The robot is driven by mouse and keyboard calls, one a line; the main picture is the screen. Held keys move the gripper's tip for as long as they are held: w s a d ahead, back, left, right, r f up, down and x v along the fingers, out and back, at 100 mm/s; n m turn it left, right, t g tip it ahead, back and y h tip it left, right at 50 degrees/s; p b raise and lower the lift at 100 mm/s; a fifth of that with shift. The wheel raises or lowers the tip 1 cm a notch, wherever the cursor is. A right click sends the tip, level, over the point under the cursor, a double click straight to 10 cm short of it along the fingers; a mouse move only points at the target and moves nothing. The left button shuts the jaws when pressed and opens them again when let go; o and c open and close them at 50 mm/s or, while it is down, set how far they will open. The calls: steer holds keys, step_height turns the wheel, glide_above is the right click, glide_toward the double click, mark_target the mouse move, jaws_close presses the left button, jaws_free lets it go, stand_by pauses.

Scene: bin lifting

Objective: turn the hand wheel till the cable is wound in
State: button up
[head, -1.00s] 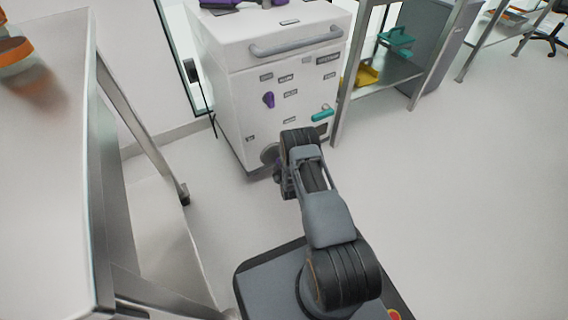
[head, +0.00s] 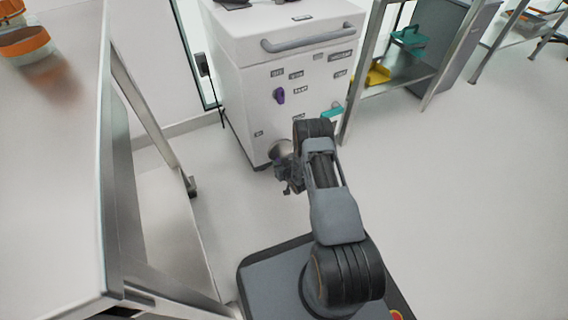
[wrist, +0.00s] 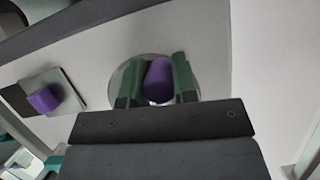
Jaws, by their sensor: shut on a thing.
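The hand wheel shows as a round grey disc (head: 279,148) low on the front of a white cabinet (head: 240,75). In the wrist view the disc (wrist: 118,72) lies behind my fingers, and a purple knob (wrist: 158,78) stands out from it. My gripper (wrist: 158,82) is shut on this purple knob, with one green fingertip on each side. In the head view my gripper (head: 288,170) is at the lower edge of the disc, and the knob is hidden by it. I cannot make out the cable.
A purple knob (head: 279,95) and a teal handle (head: 333,113) sit higher on the cabinet front, below a grey bar handle (head: 315,38). A steel-framed table (head: 115,150) stands close on the left. A shelf with a yellow bin (head: 378,74) stands right. The right floor is clear.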

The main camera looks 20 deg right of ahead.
mark_target(271, 158)
steer(key=r+m+y, duration=0.1)
steer(key=m, duration=0.1)
steer(key=a+r+m+y, duration=0.1)
steer(key=m, duration=0.1)
steer(key=a+r+m+y, duration=0.1)
steer(key=m+y, duration=0.1)
steer(key=shift+a+r+m+t, duration=0.15)
steer(key=shift+r+m+t, duration=0.25)
steer(key=shift+m, duration=0.3)
steer(key=shift+y, duration=0.4)
steer(key=o, duration=0.9)
steer(key=shift+s, duration=0.1)
steer(key=p+v, duration=0.5)
steer(key=v, duration=0.8)
steer(key=shift+s+r, duration=0.15)
steer(key=shift+s, duration=0.2)
